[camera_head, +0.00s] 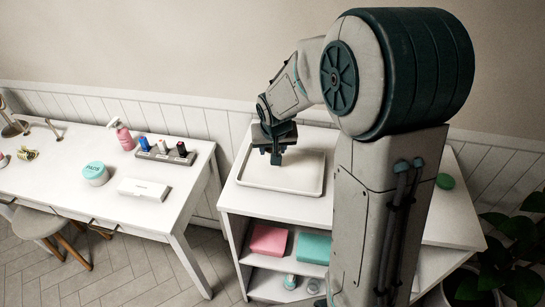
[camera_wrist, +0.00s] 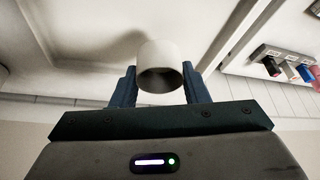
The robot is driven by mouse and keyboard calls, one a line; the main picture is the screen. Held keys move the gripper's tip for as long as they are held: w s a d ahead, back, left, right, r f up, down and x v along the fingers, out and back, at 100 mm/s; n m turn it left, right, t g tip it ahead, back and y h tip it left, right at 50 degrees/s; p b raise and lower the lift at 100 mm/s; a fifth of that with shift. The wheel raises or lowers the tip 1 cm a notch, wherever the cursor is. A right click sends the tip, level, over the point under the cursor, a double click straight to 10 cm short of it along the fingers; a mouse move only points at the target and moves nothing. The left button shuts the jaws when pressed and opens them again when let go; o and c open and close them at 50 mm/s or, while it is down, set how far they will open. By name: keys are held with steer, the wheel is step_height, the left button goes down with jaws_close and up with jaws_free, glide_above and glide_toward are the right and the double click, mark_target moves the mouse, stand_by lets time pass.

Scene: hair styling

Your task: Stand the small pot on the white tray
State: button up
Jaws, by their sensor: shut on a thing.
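The small pot (camera_wrist: 160,53) is a pale, round cylinder with a dark hollow end facing the wrist camera. My gripper (camera_wrist: 160,82) is shut on it, with one dark blue finger on each side. In the head view my gripper (camera_head: 276,158) points down over the white tray (camera_head: 285,189), over its left back part. The pot is hidden there behind my gripper. The white tray (camera_wrist: 90,22) also fills the upper left of the wrist view, with a shadow beside the pot. I cannot tell whether the pot touches the tray.
The tray lies on a white cabinet (camera_head: 245,205) with folded pink (camera_head: 268,240) and teal (camera_head: 313,247) cloths on its shelf. A green round thing (camera_head: 445,181) sits at the cabinet's right. A separate desk (camera_head: 60,187) at left holds bottles and boxes. The tray's front is clear.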

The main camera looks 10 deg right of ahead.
steer(key=shift+f, duration=2)
steer(key=shift+f, duration=0.2)
steer(key=o, duration=1)
steer(key=shift+r, duration=0.1)
